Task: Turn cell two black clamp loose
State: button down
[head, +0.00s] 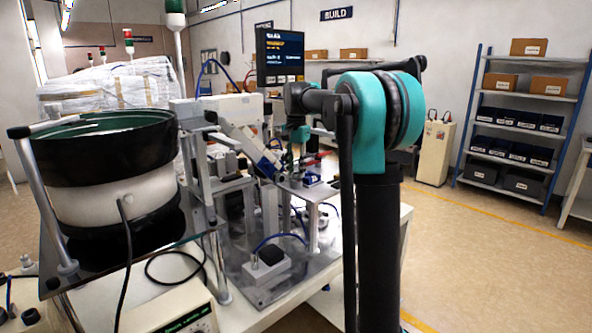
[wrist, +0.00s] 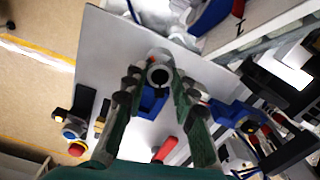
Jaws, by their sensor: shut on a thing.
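In the wrist view, my gripper (wrist: 155,84) points at a pale plate, its two green-and-black fingers to either side of a round grey-and-black piece. This piece, which looks like the black clamp (wrist: 159,73), has a dark round centre. The fingers are shut on it. A blue block (wrist: 152,102) shows just below it, between the fingers. In the head view, my gripper (head: 297,157) reaches down at the fixture beyond the bowl feeder; the clamp is too small to tell there.
A red handle (wrist: 165,149) lies near the fingers. Red and blue buttons (wrist: 76,149) stand left on the plate (wrist: 98,58). Blue and black fixtures (wrist: 230,113) crowd the right. A bowl feeder (head: 105,170) stands at left in the head view. Open floor (head: 490,260) lies right.

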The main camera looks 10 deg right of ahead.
aim_at(297, 173)
jog(key=n, duration=0.6)
jog(key=shift+n, duration=0.3)
jog(key=n, duration=0.5)
jog(key=shift+n, duration=0.3)
jog(key=c, duration=1.2)
grip_release()
notch_tip(297, 173, up, 12)
jog(key=shift+d+f, duration=0.1)
